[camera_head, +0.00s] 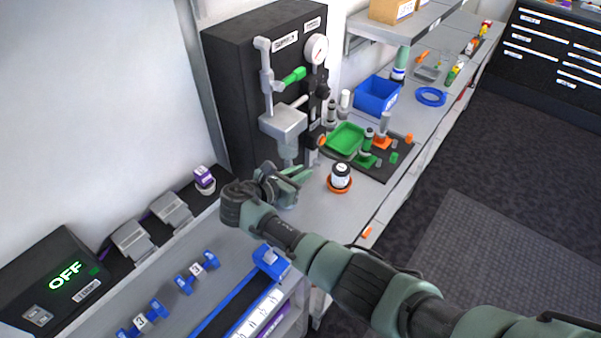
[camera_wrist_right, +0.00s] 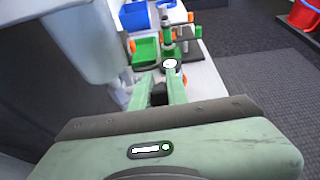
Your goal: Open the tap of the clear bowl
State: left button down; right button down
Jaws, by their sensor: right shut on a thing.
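A grey block (camera_head: 283,121) hangs on the front of the black panel, with a pale stem, perhaps the clear bowl (camera_head: 287,152), below it. My right gripper (camera_head: 296,178) is just under and in front of that stem, low over the bench. The green fingers of my right gripper (camera_wrist_right: 163,90) are closed on a small dark piece (camera_wrist_right: 158,93), which may be the tap. The fingers mostly hide it, and its turn angle cannot be told. My left gripper is not in view.
A black-and-white jar (camera_head: 341,176) on an orange base stands right of the gripper. A black mat with a green tray (camera_head: 346,138) and fittings lies behind it. A gauge (camera_head: 317,50) and green lever (camera_head: 293,76) are above. Blue holders (camera_head: 197,270) lie in front.

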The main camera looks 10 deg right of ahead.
jog(key=shift+w+d+r+g+y, duration=0.15)
jog(key=shift+d+g+y, duration=0.1)
jog(key=shift+g+y, duration=0.2)
jog(key=shift+w+d+r+g+y, duration=0.15)
jog(key=shift+d+g+y, duration=0.15)
jog(key=shift+g, duration=0.25)
jog(key=shift+w+d+f+g+y, duration=0.1)
jog(key=shift+g+y, duration=0.45)
jog(key=shift+y, duration=0.1)
jog(key=shift+w+d+g+y, duration=0.1)
jog(key=shift+g+y, duration=0.45)
jog(key=shift+y, duration=0.05)
jog(key=shift+s, duration=0.1)
jog(key=c, duration=1.4)
grip_release()
jog(key=shift+f, duration=0.1)
jog(key=shift+w+d, duration=0.1)
jog(key=shift+w, duration=0.15)
